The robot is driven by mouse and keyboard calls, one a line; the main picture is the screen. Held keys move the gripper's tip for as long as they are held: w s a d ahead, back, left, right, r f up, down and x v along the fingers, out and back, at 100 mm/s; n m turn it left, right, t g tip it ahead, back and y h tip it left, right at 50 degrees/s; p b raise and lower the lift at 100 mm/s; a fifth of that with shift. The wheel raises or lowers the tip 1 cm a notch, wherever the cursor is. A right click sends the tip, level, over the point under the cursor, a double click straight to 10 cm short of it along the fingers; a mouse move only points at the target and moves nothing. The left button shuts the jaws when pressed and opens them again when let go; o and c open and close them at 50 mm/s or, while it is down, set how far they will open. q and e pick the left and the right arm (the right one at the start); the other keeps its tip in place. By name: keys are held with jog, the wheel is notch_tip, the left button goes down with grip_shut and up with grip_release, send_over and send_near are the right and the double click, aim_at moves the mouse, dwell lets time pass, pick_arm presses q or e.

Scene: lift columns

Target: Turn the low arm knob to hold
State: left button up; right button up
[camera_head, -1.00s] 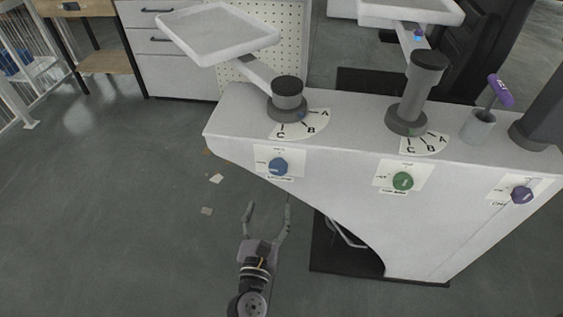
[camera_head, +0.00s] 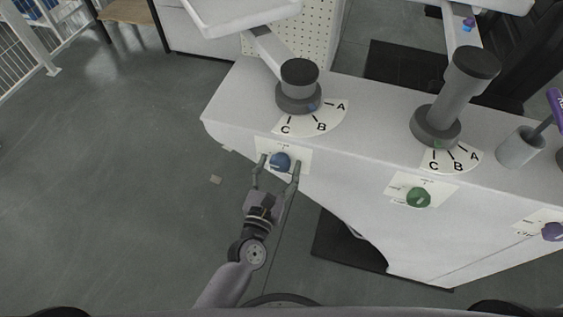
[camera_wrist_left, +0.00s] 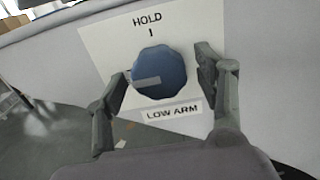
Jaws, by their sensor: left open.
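The low arm knob (camera_head: 280,162) is blue and faceted, on a white plate on the front of the grey console. In the left wrist view the knob (camera_wrist_left: 158,72) sits under the words HOLD and a short tick, with LOW ARM printed below. A pale bar on its face points left, away from the HOLD tick. My left gripper (camera_head: 277,164) is open, with one finger on each side of the knob. In the left wrist view its fingers (camera_wrist_left: 160,85) flank the knob; I cannot tell whether they touch it. My right gripper is not in view.
A green knob (camera_head: 418,197) and a purple knob (camera_head: 552,232) sit further right on the console (camera_head: 360,130). Above are two grey posts (camera_head: 299,85) (camera_head: 463,85) with A, B, C dials. A purple-handled lever (camera_head: 556,108) stands at right.

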pick_arm(q)
jog(key=shift+c, duration=1.1)
jog(key=c, duration=0.9)
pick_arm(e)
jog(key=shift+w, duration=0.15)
pick_arm(q)
jog(key=shift+m, duration=0.3)
jog(key=m+p, duration=0.1)
jog(key=m, duration=0.3)
jog(key=shift+r+m, duration=0.1)
jog(key=shift+m, duration=0.2)
jog(key=m+p, duration=0.1)
jog(key=m, duration=0.3)
jog(key=shift+m, duration=0.3)
jog(key=m+p, duration=0.1)
jog(key=m, duration=0.4)
jog(key=shift+a+r+p, duration=0.1)
jog(key=shift+p, duration=0.3)
jog(key=shift+m+p, duration=0.4)
jog(key=shift+m, duration=1)
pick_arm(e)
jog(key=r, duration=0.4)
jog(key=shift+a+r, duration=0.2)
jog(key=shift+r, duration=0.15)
pick_arm(q)
jog(key=shift+m, duration=0.3)
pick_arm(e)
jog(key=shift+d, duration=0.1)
